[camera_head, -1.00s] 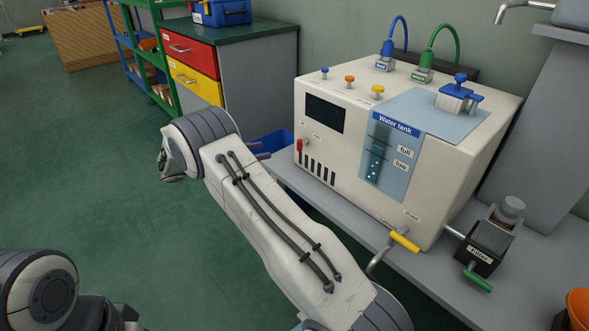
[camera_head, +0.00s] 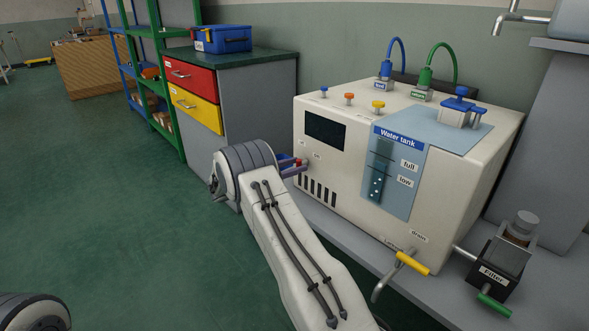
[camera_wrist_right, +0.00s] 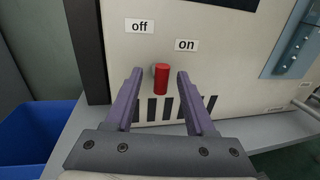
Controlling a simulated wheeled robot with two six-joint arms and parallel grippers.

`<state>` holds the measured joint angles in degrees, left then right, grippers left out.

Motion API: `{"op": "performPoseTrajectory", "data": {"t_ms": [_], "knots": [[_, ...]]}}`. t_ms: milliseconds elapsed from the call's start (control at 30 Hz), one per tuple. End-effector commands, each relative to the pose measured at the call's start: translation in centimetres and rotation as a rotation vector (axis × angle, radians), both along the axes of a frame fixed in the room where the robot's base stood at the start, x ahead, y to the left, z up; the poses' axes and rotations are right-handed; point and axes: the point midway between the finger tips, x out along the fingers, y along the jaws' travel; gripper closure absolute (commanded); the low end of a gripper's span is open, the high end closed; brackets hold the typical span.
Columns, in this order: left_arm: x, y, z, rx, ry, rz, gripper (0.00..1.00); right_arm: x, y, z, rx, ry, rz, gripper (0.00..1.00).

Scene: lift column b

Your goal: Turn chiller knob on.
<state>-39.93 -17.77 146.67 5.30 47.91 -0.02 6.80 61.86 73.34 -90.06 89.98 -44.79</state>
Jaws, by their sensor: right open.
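The chiller (camera_head: 340,168) is a white box with a dark screen and a blue water tank panel, standing on a grey bench. Its red knob (camera_wrist_right: 161,80) shows in the right wrist view below the "off" and "on" labels, standing roughly upright, its top nearer the space between them. My right gripper (camera_wrist_right: 158,76) is open, with one purple finger on each side of the knob and gaps visible to both. In the head view my right gripper (camera_head: 298,166) is at the chiller's front left, and the knob is mostly hidden by it. My left gripper is not in view.
Dark vent slots (camera_wrist_right: 175,107) lie just below the knob. A blue bin (camera_wrist_right: 35,135) stands at left below the bench. A yellow-handled drain valve (camera_head: 412,263) and a filter (camera_head: 500,258) sit at right. Drawers (camera_head: 190,75) stand behind my right arm.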

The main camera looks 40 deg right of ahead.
Motion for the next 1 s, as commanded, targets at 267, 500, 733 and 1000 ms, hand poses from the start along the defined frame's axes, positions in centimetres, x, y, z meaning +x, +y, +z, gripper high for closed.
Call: {"op": "performPoseTrajectory", "data": {"t_ms": [267, 500, 733, 1000], "knots": [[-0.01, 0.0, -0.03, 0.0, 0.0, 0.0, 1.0, -0.03, -0.21, 0.02, 0.0, 0.0, 0.0, 0.45], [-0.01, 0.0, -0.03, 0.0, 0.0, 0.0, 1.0, -0.03, -0.15, 0.01, 0.0, 0.0, 0.0, 1.0], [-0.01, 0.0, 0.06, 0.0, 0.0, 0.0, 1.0, -0.01, -0.11, 0.05, 0.002, -0.018, 0.0, 1.0], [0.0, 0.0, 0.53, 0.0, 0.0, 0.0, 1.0, -0.07, -0.07, 0.17, 0.013, -0.146, -0.001, 1.0]]}}
